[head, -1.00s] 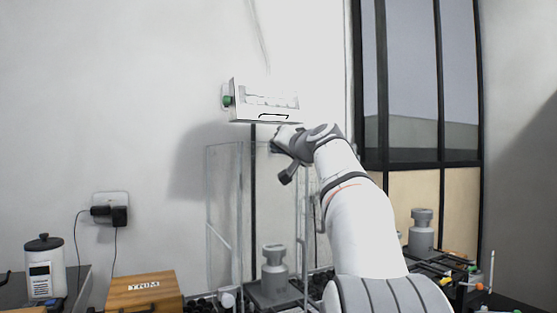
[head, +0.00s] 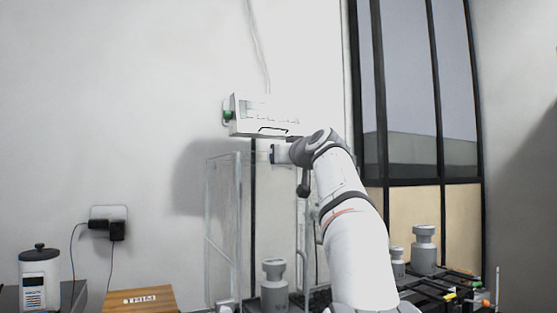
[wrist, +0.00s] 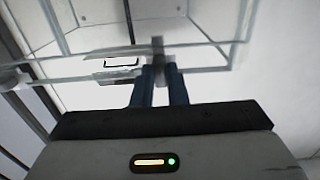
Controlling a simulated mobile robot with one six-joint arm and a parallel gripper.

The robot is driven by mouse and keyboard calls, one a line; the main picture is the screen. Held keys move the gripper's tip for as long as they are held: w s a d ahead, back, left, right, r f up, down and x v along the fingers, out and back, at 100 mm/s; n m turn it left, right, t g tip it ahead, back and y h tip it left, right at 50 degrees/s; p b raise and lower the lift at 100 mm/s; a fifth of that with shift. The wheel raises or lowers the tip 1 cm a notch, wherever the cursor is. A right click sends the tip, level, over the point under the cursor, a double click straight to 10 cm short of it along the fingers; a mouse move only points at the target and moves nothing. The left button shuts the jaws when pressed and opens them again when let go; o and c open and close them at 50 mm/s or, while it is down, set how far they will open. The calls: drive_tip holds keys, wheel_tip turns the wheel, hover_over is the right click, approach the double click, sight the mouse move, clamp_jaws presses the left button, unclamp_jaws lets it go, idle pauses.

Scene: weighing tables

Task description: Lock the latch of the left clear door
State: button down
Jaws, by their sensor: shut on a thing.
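The left clear door (head: 222,230) is a tall transparent panel of the enclosure, left of a dark upright, in the head view. My gripper (head: 274,154) is at the top of the enclosure, just under the white wall box, pointing left. In the wrist view my gripper (wrist: 158,72) has its two blue fingers close together around a small grey upright piece, which looks like the latch (wrist: 158,46). This piece stands at the edge of a clear panel (wrist: 205,58). Whether it is locked cannot be told.
The white wall box (head: 265,115) with a green knob hangs just above my gripper. A grey weight (head: 274,285) stands low in the enclosure, and another grey weight (head: 424,250) stands at the right. A wooden box (head: 140,299) and a white canister (head: 39,275) are at the lower left.

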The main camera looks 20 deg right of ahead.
idle(0.3)
drive_tip(key=c, duration=1.4)
unclamp_jaws()
drive_tip(key=shift+c, duration=0.2)
drive_tip(key=s+b, duration=0.1)
drive_tip(key=s, duration=0.6)
drive_tip(key=shift+s+d, duration=0.15)
drive_tip(key=shift+s, duration=0.25)
